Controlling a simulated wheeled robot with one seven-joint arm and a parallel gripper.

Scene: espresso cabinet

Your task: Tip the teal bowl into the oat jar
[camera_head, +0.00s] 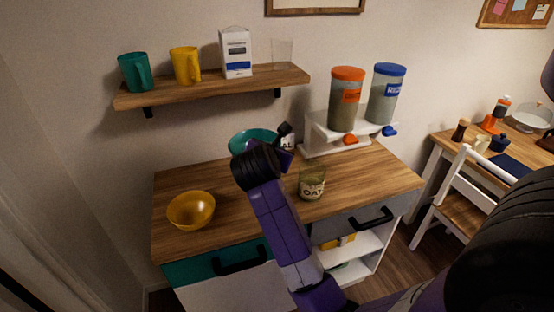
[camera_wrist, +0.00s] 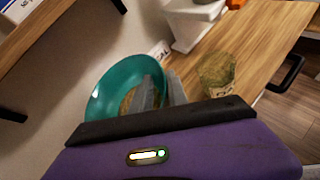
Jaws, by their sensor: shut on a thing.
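The teal bowl (camera_head: 240,138) is held by my gripper (camera_head: 284,137) above the back of the cabinet top. In the wrist view the teal bowl (camera_wrist: 103,98) is roughly level, with tan grains inside, and my gripper's fingers (camera_wrist: 160,92) are at its right rim. My gripper is shut on that rim. The oat jar (camera_head: 312,184), a glass jar with an OAT label, stands upright on the cabinet top, to the right of the bowl and apart from it. The jar also shows in the wrist view (camera_wrist: 216,74). My arm hides part of the bowl in the head view.
A yellow bowl (camera_head: 191,210) sits at the cabinet's left. A white stand (camera_head: 318,143) holds the orange-lidded dispenser (camera_head: 346,100) and blue-lidded dispenser (camera_head: 386,95) behind the jar. A wall shelf (camera_head: 210,87) with cups and a carton hangs above. A white label reading "AL" is partly hidden.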

